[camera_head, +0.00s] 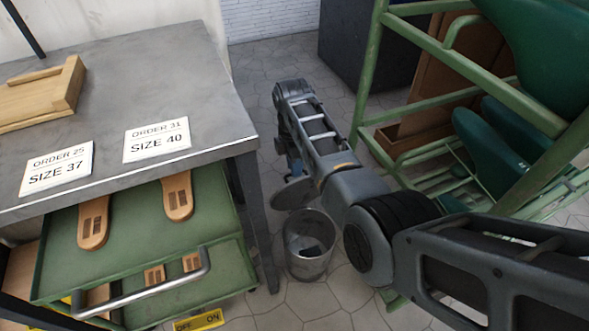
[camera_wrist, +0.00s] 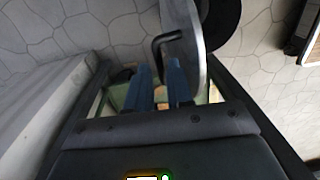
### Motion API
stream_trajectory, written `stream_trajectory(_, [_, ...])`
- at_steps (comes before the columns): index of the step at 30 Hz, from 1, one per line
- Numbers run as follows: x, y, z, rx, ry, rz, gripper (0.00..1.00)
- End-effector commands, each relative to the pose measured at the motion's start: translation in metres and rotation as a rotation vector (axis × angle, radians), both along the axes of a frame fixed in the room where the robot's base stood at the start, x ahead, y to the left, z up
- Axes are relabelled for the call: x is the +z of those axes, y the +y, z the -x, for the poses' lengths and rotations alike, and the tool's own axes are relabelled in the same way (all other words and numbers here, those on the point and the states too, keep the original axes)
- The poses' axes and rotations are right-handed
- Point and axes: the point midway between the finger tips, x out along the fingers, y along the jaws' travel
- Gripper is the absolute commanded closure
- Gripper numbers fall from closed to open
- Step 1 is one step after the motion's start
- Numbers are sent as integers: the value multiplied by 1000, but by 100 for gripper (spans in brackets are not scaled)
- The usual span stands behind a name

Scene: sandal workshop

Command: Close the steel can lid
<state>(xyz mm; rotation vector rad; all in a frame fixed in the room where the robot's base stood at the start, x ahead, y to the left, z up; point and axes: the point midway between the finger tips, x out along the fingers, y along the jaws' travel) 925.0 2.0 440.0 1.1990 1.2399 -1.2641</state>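The steel can (camera_head: 308,262) stands on the floor to the right of the workbench, with its mouth uncovered and something dark inside. Its round grey lid (camera_head: 294,194) is tilted up at the can's far side. In the wrist view the lid (camera_wrist: 198,50) appears nearly edge-on, with a bent black handle (camera_wrist: 166,38) on its left face. My gripper (camera_head: 293,167) is beside the lid, pointing down. In the wrist view its blue fingers (camera_wrist: 161,82) are apart, with the handle's end close to the gap between them. I cannot tell whether they touch it.
The grey workbench (camera_head: 150,85) and its open green drawer (camera_head: 130,215) with sandal soles stand left of the can. A green metal rack (camera_head: 365,75) stands to the right, close to my arm. Tiled floor (camera_head: 325,305) is clear in front of the can.

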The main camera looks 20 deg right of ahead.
Motion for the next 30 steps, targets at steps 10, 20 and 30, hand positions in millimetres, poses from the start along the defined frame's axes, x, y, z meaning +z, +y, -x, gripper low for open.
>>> stream_trajectory(10, [-9, 0, 0, 0, -1, 0, 79])
stream_trajectory(20, [-9, 0, 0, 0, -1, 0, 100])
stream_trajectory(30, [-9, 0, 0, 0, -1, 0, 100])
